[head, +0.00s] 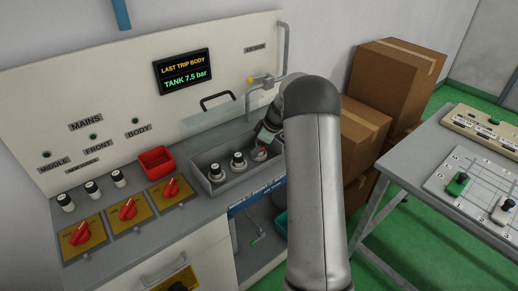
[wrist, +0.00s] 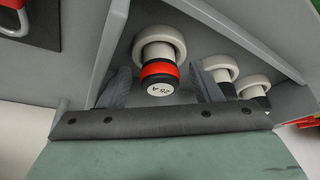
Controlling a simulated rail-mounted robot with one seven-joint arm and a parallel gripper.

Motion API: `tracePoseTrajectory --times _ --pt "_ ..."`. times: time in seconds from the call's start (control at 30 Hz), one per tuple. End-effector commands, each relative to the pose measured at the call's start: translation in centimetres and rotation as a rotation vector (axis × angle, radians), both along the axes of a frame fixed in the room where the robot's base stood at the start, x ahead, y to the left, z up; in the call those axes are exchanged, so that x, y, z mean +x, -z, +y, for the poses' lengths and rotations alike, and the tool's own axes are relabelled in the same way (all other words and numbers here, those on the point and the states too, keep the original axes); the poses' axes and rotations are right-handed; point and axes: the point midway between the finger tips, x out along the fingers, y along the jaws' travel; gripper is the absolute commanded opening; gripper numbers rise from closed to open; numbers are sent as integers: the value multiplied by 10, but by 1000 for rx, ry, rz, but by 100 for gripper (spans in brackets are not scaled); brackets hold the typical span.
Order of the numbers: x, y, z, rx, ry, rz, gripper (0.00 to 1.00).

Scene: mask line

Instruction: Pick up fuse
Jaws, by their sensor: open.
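A fuse with a red band (wrist: 160,70) stands in a white round base in the wrist view. Its dark end carries a white label that seems to read 25 A. My gripper (wrist: 163,84) is open, with one finger on each side of this fuse; I cannot tell whether they touch it. In the head view the same fuse (head: 259,154) is at the right end of the grey open box (head: 218,188), partly hidden by my gripper (head: 265,142). Two more fuses, a left one (head: 214,172) and a middle one (head: 238,161), stand in the box.
Several red rotary switches (head: 127,209) on yellow plates and a red bin (head: 156,160) are on the counter at left. Black-and-white fuses (head: 92,189) stand behind the switches. A clear flap with a black handle (head: 216,101) rises behind the box. Cardboard boxes (head: 392,82) are at right.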

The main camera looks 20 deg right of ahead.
Motion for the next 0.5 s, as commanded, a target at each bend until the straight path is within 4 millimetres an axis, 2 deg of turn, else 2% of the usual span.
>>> tracePoseTrajectory --times 0.17,0.33,0.5 --pt "0 0 0 0 0 0 58" --pt "0 0 0 0 0 0 11" --pt "0 0 0 0 0 0 10"
